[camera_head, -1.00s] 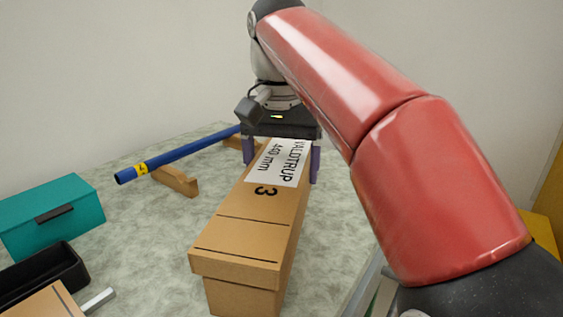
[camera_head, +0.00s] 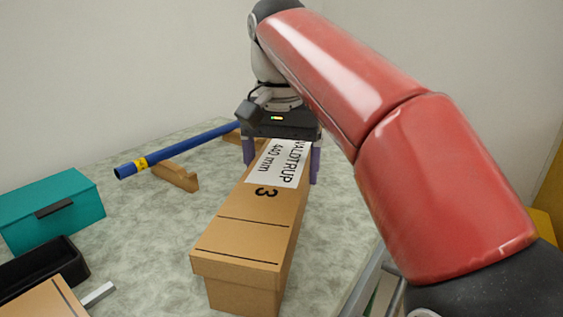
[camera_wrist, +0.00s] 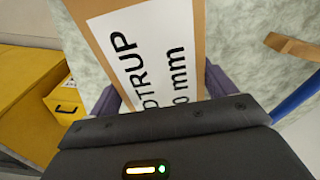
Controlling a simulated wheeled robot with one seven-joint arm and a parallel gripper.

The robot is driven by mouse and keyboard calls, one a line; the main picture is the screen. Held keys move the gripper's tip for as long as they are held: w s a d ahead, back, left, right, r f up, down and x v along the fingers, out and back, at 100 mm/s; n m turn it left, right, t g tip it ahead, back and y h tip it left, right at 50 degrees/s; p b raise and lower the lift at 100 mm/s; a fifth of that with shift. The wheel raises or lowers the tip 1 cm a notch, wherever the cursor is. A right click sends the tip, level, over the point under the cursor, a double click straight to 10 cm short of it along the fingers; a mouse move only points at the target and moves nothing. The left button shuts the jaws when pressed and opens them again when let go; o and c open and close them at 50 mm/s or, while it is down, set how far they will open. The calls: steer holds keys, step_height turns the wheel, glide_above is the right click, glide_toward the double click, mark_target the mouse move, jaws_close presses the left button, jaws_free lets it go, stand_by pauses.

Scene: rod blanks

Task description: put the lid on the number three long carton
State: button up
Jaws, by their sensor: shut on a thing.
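The number three long carton (camera_head: 238,297) stands on the table with its brown lid (camera_head: 250,222) over its top. The lid bears a white label reading VALDTRUP 440 mm and a large 3. At the near end the lid overlaps the carton's wall; the far end is hidden behind my gripper. My gripper (camera_head: 281,170) points down at the lid's far part, with a purple finger on each long side, shut on the lid. In the wrist view the lid (camera_wrist: 187,20) lies between the two fingers.
A blue rod (camera_head: 190,147) with a yellow mark rests on wooden supports (camera_head: 174,176) to the left. A teal box (camera_head: 50,208), a black tray (camera_head: 72,262) and another brown carton piece (camera_head: 45,300) lie at the left front. A yellow box (camera_wrist: 66,98) shows in the wrist view.

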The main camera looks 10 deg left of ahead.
mark_target(281, 161)
steer(key=shift+f+b, duration=0.7)
steer(key=shift+f, duration=0.5)
steer(key=o, duration=0.9)
steer(key=r+p, duration=0.2)
steer(key=r, duration=0.2)
steer(key=r+p, duration=0.1)
steer(key=r, duration=0.2)
steer(key=shift+s+r+p, duration=0.2)
steer(key=shift+r+p, duration=0.15)
steer(key=shift+r, duration=0.05)
